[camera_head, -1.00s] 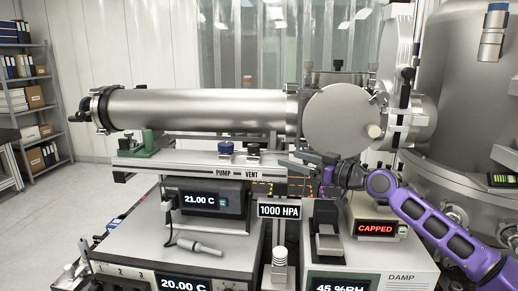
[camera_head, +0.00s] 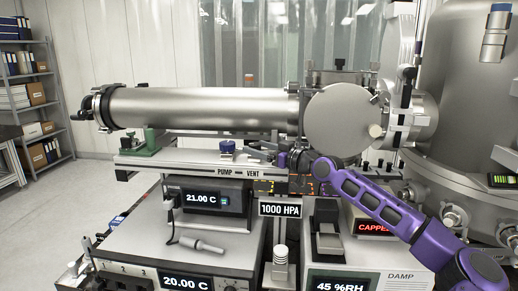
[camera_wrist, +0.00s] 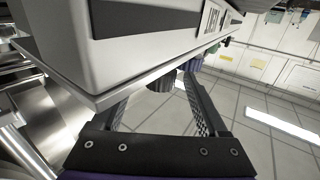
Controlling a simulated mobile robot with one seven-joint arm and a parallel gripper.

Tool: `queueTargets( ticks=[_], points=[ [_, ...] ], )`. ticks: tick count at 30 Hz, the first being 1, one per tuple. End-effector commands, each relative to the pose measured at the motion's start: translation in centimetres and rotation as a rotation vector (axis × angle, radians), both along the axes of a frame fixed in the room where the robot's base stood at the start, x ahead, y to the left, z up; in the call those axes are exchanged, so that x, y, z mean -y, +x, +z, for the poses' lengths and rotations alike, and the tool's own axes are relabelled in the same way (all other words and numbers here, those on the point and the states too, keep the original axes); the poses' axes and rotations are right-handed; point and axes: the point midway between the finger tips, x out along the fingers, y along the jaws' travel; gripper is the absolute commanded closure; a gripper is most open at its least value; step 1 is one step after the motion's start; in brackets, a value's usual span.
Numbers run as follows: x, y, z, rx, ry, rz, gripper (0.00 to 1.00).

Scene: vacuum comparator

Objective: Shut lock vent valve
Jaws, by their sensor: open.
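The rail below the long metal tube carries the labels PUMP and VENT (camera_head: 238,173). The blue-topped pump valve knob (camera_head: 227,150) stands upright at the PUMP end. My gripper (camera_head: 262,150) is at the VENT end and hides most of the vent valve knob in the head view. In the wrist view my gripper (camera_wrist: 160,106) is open, its two fingers apart. A dark round knob (camera_wrist: 162,83), seemingly the vent valve, shows between and beyond the fingers. Whether the fingers touch it cannot be told. A bluish knob (camera_wrist: 192,65) shows farther off.
The metal tube (camera_head: 200,108) and its round end flange (camera_head: 340,117) lie just above my gripper. The 1000 HPA display (camera_head: 281,209) and the 21.00 C meter (camera_head: 213,198) are below. A large steel vessel (camera_head: 465,90) stands at right.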

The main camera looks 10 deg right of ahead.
Motion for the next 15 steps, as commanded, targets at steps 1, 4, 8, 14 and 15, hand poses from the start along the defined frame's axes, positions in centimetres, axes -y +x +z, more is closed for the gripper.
queueTargets(
  ticks=[1, 4, 8, 14, 15],
  points=[
    [0.01, -0.01, -0.01, 0.0, 0.0, 0.0, 0.23],
    [0.01, -0.02, -0.01, 0.0, 0.0, 0.0, 0.36],
    [0.01, -0.03, -0.01, 0.0, 0.0, 0.0, 0.59],
    [0.02, -0.02, -0.01, 0.0, 0.0, 0.0, 0.95],
    [0.02, -0.03, 0.0, 0.0, 0.0, 0.0, 1.0]
  ],
)
